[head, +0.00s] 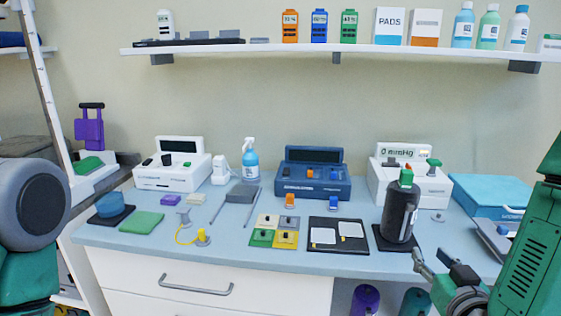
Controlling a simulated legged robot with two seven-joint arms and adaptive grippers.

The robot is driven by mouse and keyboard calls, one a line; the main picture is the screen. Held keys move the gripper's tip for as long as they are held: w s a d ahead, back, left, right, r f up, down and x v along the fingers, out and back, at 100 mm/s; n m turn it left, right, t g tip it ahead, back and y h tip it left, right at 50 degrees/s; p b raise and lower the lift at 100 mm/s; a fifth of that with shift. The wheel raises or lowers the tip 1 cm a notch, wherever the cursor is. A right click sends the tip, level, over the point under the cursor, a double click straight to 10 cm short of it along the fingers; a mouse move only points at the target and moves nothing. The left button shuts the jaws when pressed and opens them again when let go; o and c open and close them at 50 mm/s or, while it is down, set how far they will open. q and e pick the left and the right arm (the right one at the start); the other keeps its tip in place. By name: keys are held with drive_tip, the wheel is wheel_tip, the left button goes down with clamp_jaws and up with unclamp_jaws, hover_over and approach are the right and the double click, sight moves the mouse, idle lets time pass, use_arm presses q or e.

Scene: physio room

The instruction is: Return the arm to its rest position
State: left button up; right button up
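My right gripper (431,254) is at the lower right, in front of the counter's front edge. Its two fingertips point up and away from me, stand apart and have nothing between them. It is just in front of the dark cylinder (400,212) with a green top, with no clear contact. My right arm, green with a dark vented panel, comes in from the right edge. Of my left arm only a grey round joint and green links show at the left edge; the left gripper is out of view.
A light blue counter (335,205) holds a white device (172,172), a blue device (313,185), a spray bottle (250,160), coloured pads (274,231) and a blue box (487,193). A wall shelf (270,45) is above. A drawer handle (195,287) sticks out in front.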

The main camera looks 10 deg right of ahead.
drive_tip(key=s+a+f+n+g+y, duration=0.1)
drive_tip(key=s+a+f+g+y, duration=0.2)
drive_tip(key=f, duration=0.8)
drive_tip(key=s+a+f+g, duration=0.1)
drive_tip(key=s+f+g, duration=0.5)
drive_tip(key=s, duration=0.6)
drive_tip(key=s+a+f+n+g, duration=0.1)
drive_tip(key=s+a+f+g, duration=0.1)
drive_tip(key=s+f+g, duration=0.5)
drive_tip(key=s+f, duration=0.3)
drive_tip(key=s, duration=0.2)
drive_tip(key=shift+f, duration=0.1)
